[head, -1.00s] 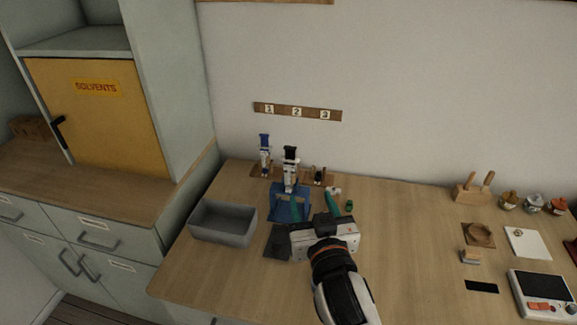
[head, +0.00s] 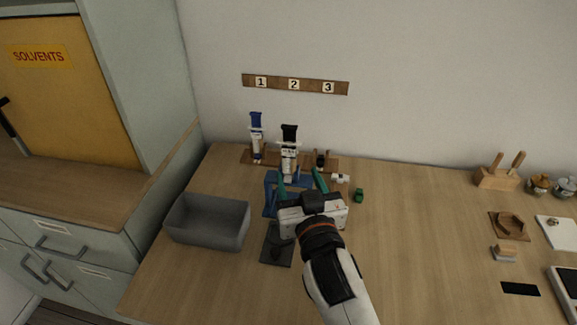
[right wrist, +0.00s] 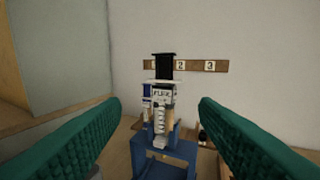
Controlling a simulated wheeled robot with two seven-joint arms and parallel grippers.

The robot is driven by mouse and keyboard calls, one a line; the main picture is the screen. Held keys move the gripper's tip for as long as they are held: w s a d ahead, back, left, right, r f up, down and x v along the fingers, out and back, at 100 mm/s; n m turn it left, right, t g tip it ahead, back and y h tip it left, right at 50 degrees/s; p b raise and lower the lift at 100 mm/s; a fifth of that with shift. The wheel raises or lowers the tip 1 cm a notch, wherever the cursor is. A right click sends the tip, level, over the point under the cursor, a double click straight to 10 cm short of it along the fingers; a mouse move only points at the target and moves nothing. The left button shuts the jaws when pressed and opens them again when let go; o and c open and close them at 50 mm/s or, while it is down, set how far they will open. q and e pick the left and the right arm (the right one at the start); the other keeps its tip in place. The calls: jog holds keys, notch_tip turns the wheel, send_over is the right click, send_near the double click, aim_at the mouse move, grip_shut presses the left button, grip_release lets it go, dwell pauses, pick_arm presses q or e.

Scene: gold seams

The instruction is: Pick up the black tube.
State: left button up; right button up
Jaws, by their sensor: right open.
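The black tube (head: 289,163), syringe-like with a black top and a white label, stands upright at the blue stand (head: 270,192) on the bench. In the right wrist view the tube (right wrist: 162,112) is in the middle, upright, above the blue stand (right wrist: 180,158). My right gripper (head: 301,184) is open and empty, its two teal fingers spread toward the tube. In the right wrist view the tube appears between the fingers and beyond them, with clear gaps on both sides. I cannot tell the exact distance. My left gripper is not in view.
A blue-topped tube (head: 256,140) stands left of the black one, in a wooden rack (head: 246,158). A grey bin (head: 207,222) and a dark plate (head: 277,247) lie nearer. A green piece (head: 359,195) lies to the right.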

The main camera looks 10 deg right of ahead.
aim_at(289, 150)
jog(key=w, duration=0.3)
jog(key=w+f, duration=0.1)
jog(key=w, duration=0.2)
jog(key=shift+p, duration=0.3)
jog(key=shift+w+d+f+p, duration=0.15)
jog(key=shift+w+p, duration=0.1)
jog(key=shift+w, duration=1.3)
jog(key=shift+w+d+f+p, duration=0.15)
jog(key=shift+w+p, duration=0.05)
jog(key=shift+w, duration=1.3)
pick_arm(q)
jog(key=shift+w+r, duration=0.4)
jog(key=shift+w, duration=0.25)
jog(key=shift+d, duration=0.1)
